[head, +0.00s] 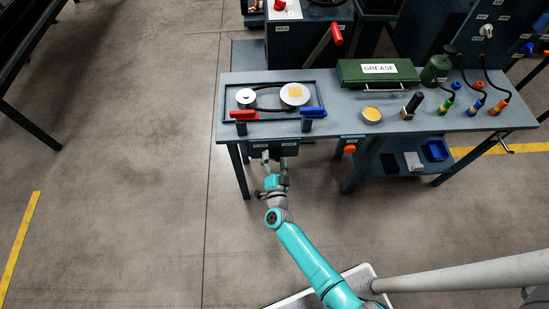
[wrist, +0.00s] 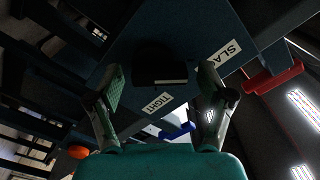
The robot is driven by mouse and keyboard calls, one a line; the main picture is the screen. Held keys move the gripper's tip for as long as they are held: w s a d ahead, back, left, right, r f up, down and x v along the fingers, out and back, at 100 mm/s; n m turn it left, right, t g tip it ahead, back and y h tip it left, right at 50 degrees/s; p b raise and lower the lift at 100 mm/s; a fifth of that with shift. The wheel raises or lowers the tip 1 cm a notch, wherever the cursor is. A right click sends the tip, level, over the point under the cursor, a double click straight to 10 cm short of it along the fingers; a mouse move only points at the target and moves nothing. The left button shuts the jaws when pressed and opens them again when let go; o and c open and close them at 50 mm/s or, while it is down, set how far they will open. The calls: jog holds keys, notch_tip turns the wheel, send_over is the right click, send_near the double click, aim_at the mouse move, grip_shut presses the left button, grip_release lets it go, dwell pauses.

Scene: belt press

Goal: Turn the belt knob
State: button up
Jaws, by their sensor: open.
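The belt knob (wrist: 160,68) is a dark block-like shape on a dark panel (wrist: 147,40) in the wrist view. White labels reading "TIGHT" (wrist: 157,103) and "SLA…" (wrist: 226,52) lie beside it; the second is partly covered by a finger. My gripper (wrist: 161,76) is open, with one finger on each side of the knob. Gaps show between the fingers and the knob, and I cannot tell whether the tips reach its depth. In the head view my gripper (head: 274,158) is at the panel box (head: 287,148) under the bench's front edge; the knob is hidden there.
The bench (head: 335,122) carries two belt pulleys (head: 295,94), a red handle (head: 243,115), a blue handle (head: 313,112) and a green grease box (head: 378,72). An orange button (head: 350,149) is right of the panel box. Bench legs stand on both sides.

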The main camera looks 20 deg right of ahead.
jog(key=shift+w, duration=0.15)
jog(key=c, duration=1.1)
